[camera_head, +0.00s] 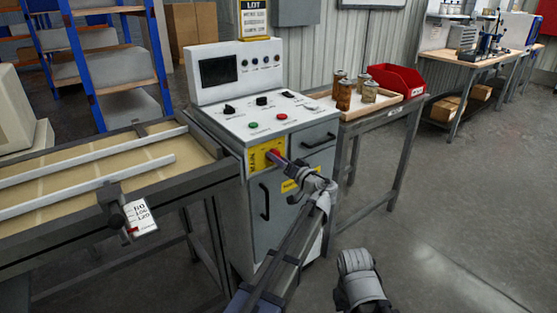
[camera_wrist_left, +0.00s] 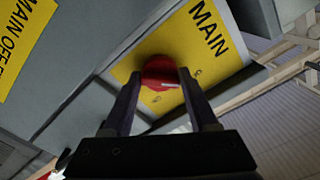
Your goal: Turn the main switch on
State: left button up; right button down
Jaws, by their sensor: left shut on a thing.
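The main switch is a round red knob (camera_wrist_left: 158,68) on a yellow plate marked MAIN (camera_wrist_left: 215,42), on the front of the grey control cabinet (camera_head: 232,205). In the head view, the yellow plate (camera_head: 254,158) is partly covered by my gripper. My left gripper (camera_head: 275,155) reaches the knob from the front right. In the left wrist view, its two dark fingers (camera_wrist_left: 160,82) stand on either side of the knob and are shut on it. A small pale mark shows on the knob between the fingers. I cannot read the knob's position.
A second yellow label (camera_head: 290,185) sits lower on the cabinet, near the arm. The sloped panel (camera_head: 262,118) above carries knobs and green and red buttons. A conveyor table (camera_head: 100,172) stands left. A side table with jars (camera_head: 344,95) and a red bin (camera_head: 398,80) stands right.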

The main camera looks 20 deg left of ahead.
pick_arm(q)
jog(key=c, duration=0.5)
jog(key=shift+m, duration=8.9)
jog(key=o, duration=1.4)
jog(key=shift+c, duration=0.2)
